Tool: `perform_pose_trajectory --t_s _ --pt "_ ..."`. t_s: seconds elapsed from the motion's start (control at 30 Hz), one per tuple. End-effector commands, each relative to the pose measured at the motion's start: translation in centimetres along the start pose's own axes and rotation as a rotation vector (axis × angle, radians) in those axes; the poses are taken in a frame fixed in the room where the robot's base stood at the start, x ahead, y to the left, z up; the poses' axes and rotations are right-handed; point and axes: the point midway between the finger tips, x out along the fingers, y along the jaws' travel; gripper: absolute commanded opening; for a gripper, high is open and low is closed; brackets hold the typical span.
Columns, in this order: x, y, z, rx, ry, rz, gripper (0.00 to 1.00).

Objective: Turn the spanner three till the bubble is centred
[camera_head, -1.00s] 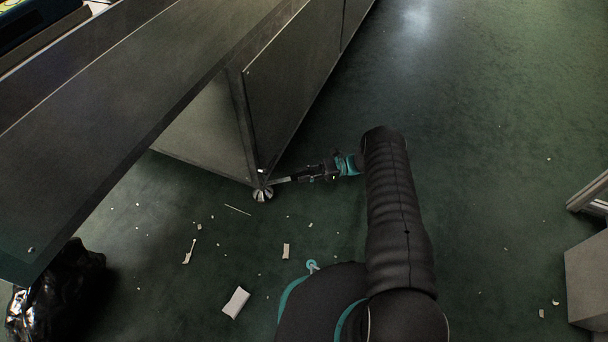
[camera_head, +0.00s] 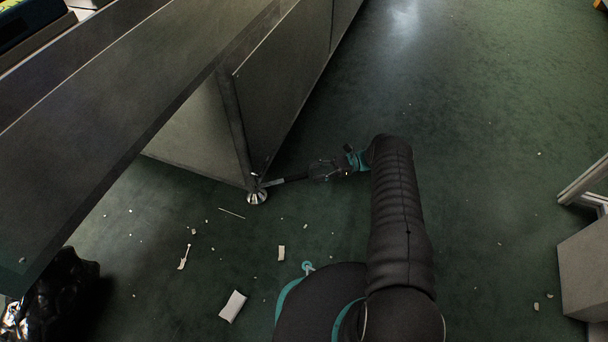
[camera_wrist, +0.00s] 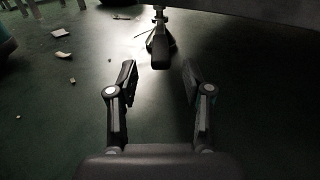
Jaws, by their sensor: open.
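The spanner (camera_head: 285,181) is a dark bar that runs from the machine's levelling foot (camera_head: 257,197) towards my gripper (camera_head: 314,172). In the wrist view, the spanner's free end (camera_wrist: 159,51) points at me, just beyond my gripper (camera_wrist: 159,74) and roughly midway between its fingers. The fingers are spread, with an empty gap between them. I see no finger touching the spanner. The foot (camera_wrist: 146,46) is partly hidden behind the spanner. No bubble level can be made out in either view.
The machine's grey side panel (camera_head: 285,85) rises right above the foot, and its lower edge (camera_wrist: 235,17) spans the wrist view's top. Scraps (camera_head: 232,306) litter the floor. A black bag (camera_head: 62,295) lies at lower left, a pale box (camera_head: 585,270) at right. Floor right of my arm is mostly clear.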

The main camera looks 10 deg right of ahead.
Motion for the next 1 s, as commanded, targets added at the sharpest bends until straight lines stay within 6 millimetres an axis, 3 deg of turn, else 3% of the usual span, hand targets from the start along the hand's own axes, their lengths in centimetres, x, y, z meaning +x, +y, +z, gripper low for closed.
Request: perform_pose_trajectory --t_s 0.1,0.3,1.0 --pt "-2.2 0.0 -0.1 -0.002 0.001 -0.002 0.5" --pt "-4.1 0.0 -0.1 -0.002 0.0 -0.001 0.5" --pt "-4.7 -0.1 0.2 -0.002 0.002 0.001 0.5"
